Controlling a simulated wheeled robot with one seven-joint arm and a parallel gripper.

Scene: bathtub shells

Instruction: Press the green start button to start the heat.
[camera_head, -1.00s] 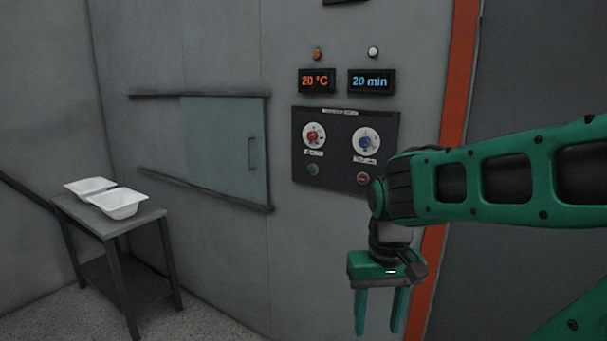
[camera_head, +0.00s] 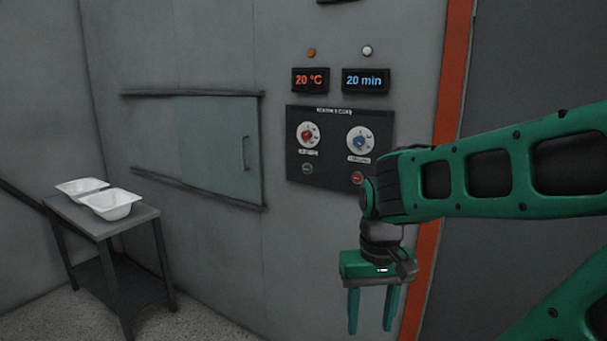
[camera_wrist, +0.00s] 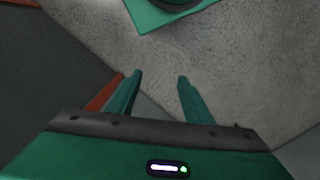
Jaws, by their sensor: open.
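The green start button (camera_head: 307,169) sits at the lower left of the dark control panel (camera_head: 332,187) on the grey wall. A red button (camera_head: 357,178) is at the panel's lower right, partly beside my arm. My gripper (camera_head: 370,328) hangs down, open and empty, below and to the right of the panel, apart from the green button. In the wrist view its two green fingers (camera_wrist: 160,80) are spread over bare floor. The displays above the panel read 20 °C (camera_head: 310,80) and 20 min (camera_head: 365,80).
A red knob (camera_head: 307,135) and a blue knob (camera_head: 359,141) are above the buttons. A sliding door (camera_head: 215,145) with rails is on the wall to the left. A grey table (camera_head: 128,222) with two white tubs (camera_head: 111,204) stands at left. An orange strip (camera_head: 452,75) runs behind my arm.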

